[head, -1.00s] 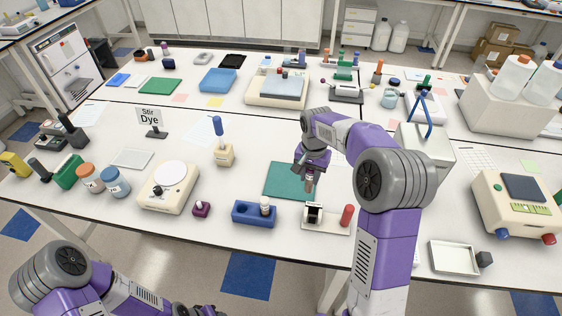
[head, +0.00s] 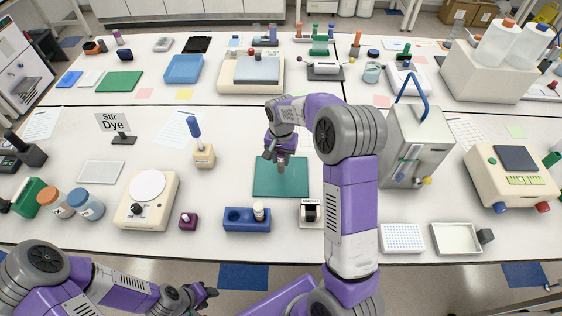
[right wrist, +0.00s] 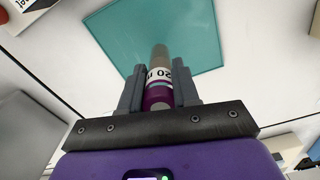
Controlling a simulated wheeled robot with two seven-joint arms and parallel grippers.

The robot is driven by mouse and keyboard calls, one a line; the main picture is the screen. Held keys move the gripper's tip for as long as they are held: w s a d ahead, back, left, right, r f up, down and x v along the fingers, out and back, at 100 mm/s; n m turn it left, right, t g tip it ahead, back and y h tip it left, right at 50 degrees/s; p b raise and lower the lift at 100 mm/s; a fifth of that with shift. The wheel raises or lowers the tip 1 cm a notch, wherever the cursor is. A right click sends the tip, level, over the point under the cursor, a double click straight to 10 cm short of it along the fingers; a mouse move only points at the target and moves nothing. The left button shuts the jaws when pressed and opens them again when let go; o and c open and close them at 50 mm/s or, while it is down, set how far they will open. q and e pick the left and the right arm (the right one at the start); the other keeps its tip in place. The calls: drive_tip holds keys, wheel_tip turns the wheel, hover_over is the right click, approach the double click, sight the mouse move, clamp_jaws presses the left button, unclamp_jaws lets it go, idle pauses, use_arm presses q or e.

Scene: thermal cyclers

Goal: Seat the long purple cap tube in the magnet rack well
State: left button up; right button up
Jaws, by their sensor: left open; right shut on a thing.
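My right gripper (head: 281,160) is above the teal mat (head: 266,188), shut on the purple cap tube. In the right wrist view the tube (right wrist: 158,75) lies between the fingers (right wrist: 160,90), purple end toward the palm and clouded end pointing away over the mat. Its label reads "20". The magnet rack (head: 311,213), white with a black block, stands at the front of the bench, nearer me than the mat. My right arm hides its right part. My left gripper (head: 203,292) is open and empty, low in front of the bench edge.
A blue tube block (head: 236,221) with a white-capped tube stands left of the magnet rack. A white well plate (head: 403,237) and tray (head: 471,241) lie at right.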

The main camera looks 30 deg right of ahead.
drive_tip(key=shift+f, duration=1.25)
drive_tip(key=shift+f, duration=0.15)
drive_tip(key=o, duration=1)
drive_tip(key=shift+o, duration=0.2)
